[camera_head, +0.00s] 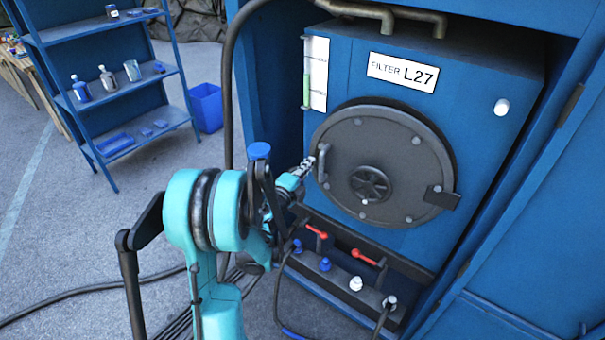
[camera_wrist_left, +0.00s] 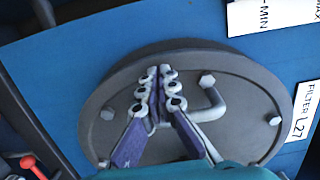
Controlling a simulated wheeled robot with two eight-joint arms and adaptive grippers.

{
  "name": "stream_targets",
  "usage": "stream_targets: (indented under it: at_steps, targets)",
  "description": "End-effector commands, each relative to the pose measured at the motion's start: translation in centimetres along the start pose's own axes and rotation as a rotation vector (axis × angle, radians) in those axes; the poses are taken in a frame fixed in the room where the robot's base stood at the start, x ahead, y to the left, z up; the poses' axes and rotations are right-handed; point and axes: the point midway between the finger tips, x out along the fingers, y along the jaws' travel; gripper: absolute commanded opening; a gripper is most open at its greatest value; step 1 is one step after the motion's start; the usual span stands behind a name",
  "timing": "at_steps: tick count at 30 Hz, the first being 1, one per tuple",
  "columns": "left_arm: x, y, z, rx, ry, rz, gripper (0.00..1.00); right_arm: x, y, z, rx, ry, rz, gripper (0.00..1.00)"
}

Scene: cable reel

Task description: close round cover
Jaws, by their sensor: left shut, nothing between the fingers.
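The round cover (camera_head: 384,164) is a dark grey disc on the front of the blue filter box. It lies against the box face, with a handwheel (camera_head: 370,184) in its middle, a hinge block at its lower right and a bar handle (camera_head: 322,163) at its left edge. My left gripper (camera_head: 308,163) is shut and empty, with its tips close beside the handle. In the left wrist view the shut fingers (camera_wrist_left: 162,80) lie over the cover (camera_wrist_left: 240,75), next to the handle (camera_wrist_left: 211,106). I cannot tell whether they touch it. My right gripper is not in view.
Red-handled valves (camera_head: 317,232) and a row of fittings sit on a ledge below the cover. A dark hose (camera_head: 229,80) hangs left of the box. A blue shelf (camera_head: 120,95) with bottles and a blue bin (camera_head: 206,107) stand at the left. Open floor lies between.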

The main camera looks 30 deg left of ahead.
Motion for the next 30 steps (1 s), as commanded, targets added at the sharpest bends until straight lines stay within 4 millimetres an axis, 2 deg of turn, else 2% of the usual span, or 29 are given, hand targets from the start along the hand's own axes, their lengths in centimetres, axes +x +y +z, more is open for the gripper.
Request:
stream_targets:
  at_steps: [14,24,30]
  targets:
    - [0.8,0.0,0.1,0.000,0.007,0.000,0.00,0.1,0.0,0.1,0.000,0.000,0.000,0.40]
    - [7.0,0.1,0.2,0.000,0.149,0.000,0.00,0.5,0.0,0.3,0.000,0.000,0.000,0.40]
    - [7.8,-0.1,0.1,-0.002,0.170,-0.001,0.00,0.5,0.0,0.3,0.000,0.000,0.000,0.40]
